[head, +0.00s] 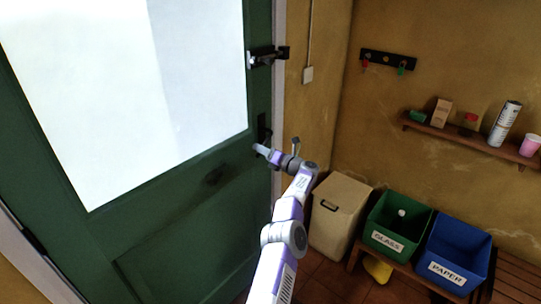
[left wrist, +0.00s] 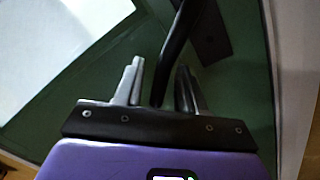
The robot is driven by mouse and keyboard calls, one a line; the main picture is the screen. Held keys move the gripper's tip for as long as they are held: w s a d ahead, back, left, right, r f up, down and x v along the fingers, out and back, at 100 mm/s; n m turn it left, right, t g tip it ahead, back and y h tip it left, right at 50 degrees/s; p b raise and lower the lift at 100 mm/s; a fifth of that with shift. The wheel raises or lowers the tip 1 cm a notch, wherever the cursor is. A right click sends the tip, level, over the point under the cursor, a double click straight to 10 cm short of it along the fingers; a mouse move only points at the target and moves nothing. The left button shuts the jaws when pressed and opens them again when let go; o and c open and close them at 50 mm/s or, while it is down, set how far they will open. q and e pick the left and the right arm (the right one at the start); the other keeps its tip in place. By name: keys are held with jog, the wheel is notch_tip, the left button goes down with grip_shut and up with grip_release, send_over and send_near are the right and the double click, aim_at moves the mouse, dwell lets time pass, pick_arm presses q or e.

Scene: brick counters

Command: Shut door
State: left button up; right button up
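The green door (head: 190,225) with a large bright window pane fills the left of the head view. Its right edge lies close to the pale frame; I cannot tell whether a small gap is left. A black door handle (head: 263,130) sits near that edge. My left gripper (head: 261,149) is at the handle. In the left wrist view, the fingers of my left gripper (left wrist: 160,66) are spread, and the black handle lever (left wrist: 177,42) runs down between them. I cannot tell whether either finger touches it. My right gripper is not in view.
A black bolt (head: 266,57) is mounted higher on the door's edge. A wall shelf (head: 465,139) holds small items.

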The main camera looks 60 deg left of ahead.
pick_arm(q)
jog(key=v, duration=0.7)
dwell(0.6)
